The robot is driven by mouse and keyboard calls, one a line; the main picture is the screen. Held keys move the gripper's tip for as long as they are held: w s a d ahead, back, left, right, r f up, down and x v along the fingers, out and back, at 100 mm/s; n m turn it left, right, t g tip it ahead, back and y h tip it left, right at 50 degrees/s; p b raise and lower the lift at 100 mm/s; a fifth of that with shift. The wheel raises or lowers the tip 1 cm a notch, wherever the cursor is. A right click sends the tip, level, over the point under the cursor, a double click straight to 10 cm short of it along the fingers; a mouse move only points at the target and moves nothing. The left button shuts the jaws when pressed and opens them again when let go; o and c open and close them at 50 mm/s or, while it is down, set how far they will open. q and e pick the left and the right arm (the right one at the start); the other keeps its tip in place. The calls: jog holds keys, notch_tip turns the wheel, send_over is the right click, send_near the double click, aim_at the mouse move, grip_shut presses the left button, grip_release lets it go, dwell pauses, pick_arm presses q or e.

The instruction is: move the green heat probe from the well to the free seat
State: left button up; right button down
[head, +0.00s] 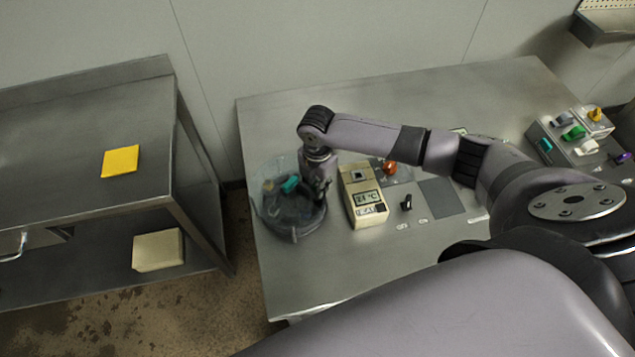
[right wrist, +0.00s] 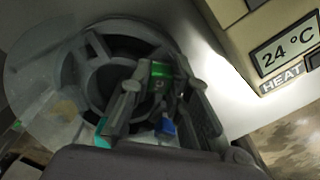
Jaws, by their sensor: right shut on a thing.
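My right gripper (head: 320,198) points down at the right side of a round clear-walled vessel (head: 268,215). In the right wrist view the right gripper (right wrist: 165,95) is shut on the green heat probe (right wrist: 160,70), whose green top shows between the fingers. The probe's lower end is hidden, so I cannot tell whether it touches a seat. The vessel's dark ring-shaped inside (right wrist: 105,65) shows behind the fingers. A beige heater block (head: 366,208) stands just right of the vessel, with a dark square opening on top and a display reading 24 °C. My left gripper is not in view.
A teal piece (head: 290,184) shows at the vessel; a blue piece (right wrist: 168,126) shows near the fingers. An orange-red knob (head: 389,168) and a black lever (head: 406,203) are right of the heater. A rack of coloured pieces (head: 574,133) stands far right. The front bench is clear.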

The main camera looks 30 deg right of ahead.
dwell(0.3)
jog(key=c, duration=1.4)
grip_release()
jog(key=shift+o, duration=0.5)
jog(key=o, duration=0.3)
jog(key=shift+r, duration=0.15)
